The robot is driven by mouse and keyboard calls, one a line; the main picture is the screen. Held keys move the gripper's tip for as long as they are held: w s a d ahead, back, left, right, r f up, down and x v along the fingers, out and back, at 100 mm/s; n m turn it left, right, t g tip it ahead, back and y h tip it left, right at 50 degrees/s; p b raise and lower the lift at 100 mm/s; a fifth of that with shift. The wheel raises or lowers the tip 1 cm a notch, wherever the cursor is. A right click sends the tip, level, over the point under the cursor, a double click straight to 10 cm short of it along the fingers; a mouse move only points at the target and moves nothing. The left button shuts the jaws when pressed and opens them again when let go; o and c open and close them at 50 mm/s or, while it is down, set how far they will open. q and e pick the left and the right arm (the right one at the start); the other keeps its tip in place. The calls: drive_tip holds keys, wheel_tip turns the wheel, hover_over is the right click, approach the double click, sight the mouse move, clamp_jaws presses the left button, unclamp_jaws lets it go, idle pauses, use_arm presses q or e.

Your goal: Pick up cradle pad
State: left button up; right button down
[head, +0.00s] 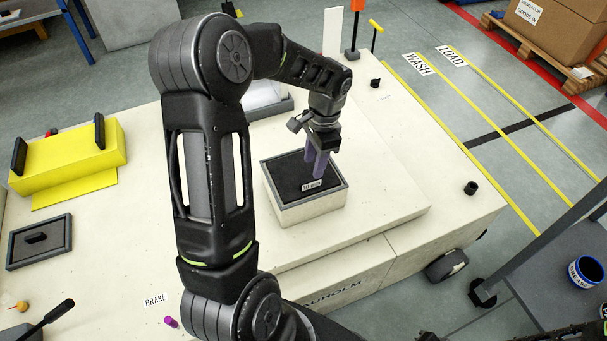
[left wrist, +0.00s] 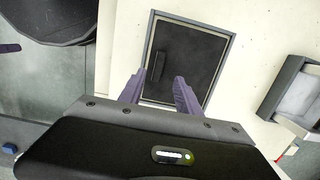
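A small black block, seemingly a cradle pad (left wrist: 156,67), lies on the dark floor of a shallow grey-rimmed box (left wrist: 229,43) in the left wrist view. In the head view this box (head: 288,212) stands on the pale raised deck, with a small label inside. My left gripper (head: 318,172) points down over the box, its purple fingers apart. In the left wrist view the fingers (left wrist: 158,78) are on either side of the block, with gaps visible. The head view does not show the block clearly behind the fingers. My right gripper is not in view.
A yellow cradle (head: 68,158) with two upright black pads stands at the left. A grey tray (head: 40,242) with a dark block lies before it. A grey bin (head: 268,105) is behind the box. Black knobs (head: 471,188) stand near the deck's right edge.

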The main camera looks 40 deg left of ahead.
sight(311, 179)
use_arm(q)
drive_tip(key=shift+s+f, duration=0.1)
drive_tip(key=shift+f, duration=0.85)
drive_tip(key=shift+s+a+f+b, duration=0.1)
drive_tip(key=shift+s+f+b, duration=0.1)
drive_tip(key=shift+f, duration=1.1)
drive_tip(key=shift+s+a+f+b, duration=0.1)
drive_tip(key=shift+s+f+b, duration=0.1)
drive_tip(key=shift+f, duration=1.1)
drive_tip(key=shift+c, duration=0.4)
clamp_jaws()
drive_tip(key=shift+r, duration=0.1)
